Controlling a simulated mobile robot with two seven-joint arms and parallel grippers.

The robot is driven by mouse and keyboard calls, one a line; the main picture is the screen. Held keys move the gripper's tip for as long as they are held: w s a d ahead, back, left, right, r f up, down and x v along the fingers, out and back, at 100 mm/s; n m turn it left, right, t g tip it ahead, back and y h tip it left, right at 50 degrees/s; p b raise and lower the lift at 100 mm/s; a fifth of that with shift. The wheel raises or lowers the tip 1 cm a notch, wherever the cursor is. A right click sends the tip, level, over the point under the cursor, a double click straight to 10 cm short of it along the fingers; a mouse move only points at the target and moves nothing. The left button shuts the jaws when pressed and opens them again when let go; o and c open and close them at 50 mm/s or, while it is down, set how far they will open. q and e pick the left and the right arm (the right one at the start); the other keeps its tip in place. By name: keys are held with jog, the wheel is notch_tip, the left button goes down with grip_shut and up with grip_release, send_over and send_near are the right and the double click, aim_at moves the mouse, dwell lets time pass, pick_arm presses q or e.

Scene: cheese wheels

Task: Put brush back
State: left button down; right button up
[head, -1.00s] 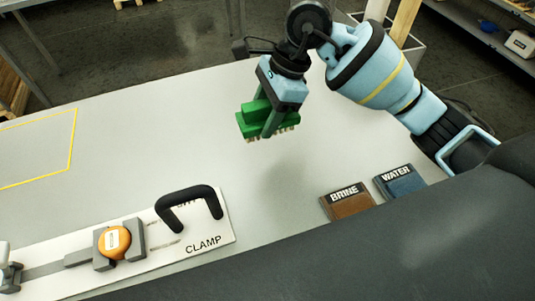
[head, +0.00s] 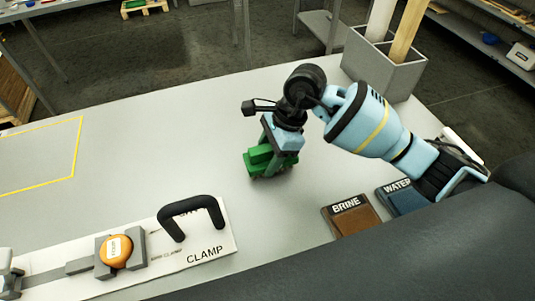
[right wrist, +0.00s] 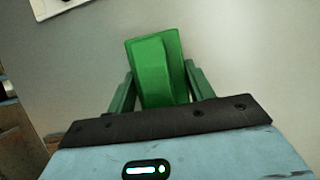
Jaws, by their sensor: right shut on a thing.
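The green brush (head: 262,158) is in my right gripper (head: 268,165), near the middle of the head view, at or just above the pale table top; I cannot tell whether its bristles touch. The right wrist view shows the brush (right wrist: 156,72) between the two green fingers of the gripper (right wrist: 158,88), its block tilted a little relative to them. The bristles are hidden beneath the block. My left gripper does not show in the head view.
A brown BRINE pad (head: 352,216) and a blue WATER pad (head: 402,196) lie at the right near edge. A clamp board (head: 210,243) with a black handle (head: 190,212) is front left. A grey bin (head: 385,72) holding tall pieces stands at the far right. The table's middle (head: 170,140) is clear.

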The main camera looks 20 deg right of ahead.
jog(key=shift+f, duration=0.2)
jog(key=o, duration=0.5)
jog(key=shift+f, duration=0.1)
jog(key=o, duration=0.4)
jog(key=shift+o, duration=0.2)
jog(key=v, duration=1.2)
jog(key=shift+r, duration=0.25)
